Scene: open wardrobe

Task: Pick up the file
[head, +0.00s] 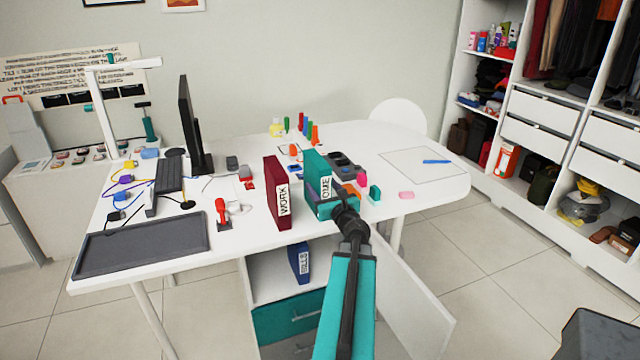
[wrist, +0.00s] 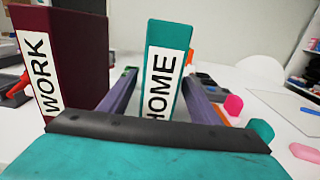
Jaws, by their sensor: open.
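A teal file labelled HOME (head: 316,172) stands upright on the white desk. A dark red file labelled WORK (head: 276,192) stands to its left. A blue file labelled BILLS (head: 299,262) is in the open compartment under the desk top. My gripper (head: 338,205) is at the HOME file. In the wrist view the HOME file (wrist: 165,68) stands between my two open fingers (wrist: 158,82), one on each side, with a gap visible on the left. The WORK file (wrist: 75,60) is outside the left finger. The dark gripper body hides the HOME file's lower part.
A dark desk organizer (head: 343,163) is behind the HOME file, with a pink item (head: 361,178) and a green block (head: 375,193) to its right. A red stamp (head: 222,212) is left of the WORK file. An open cabinet door (head: 410,305) hangs below the desk.

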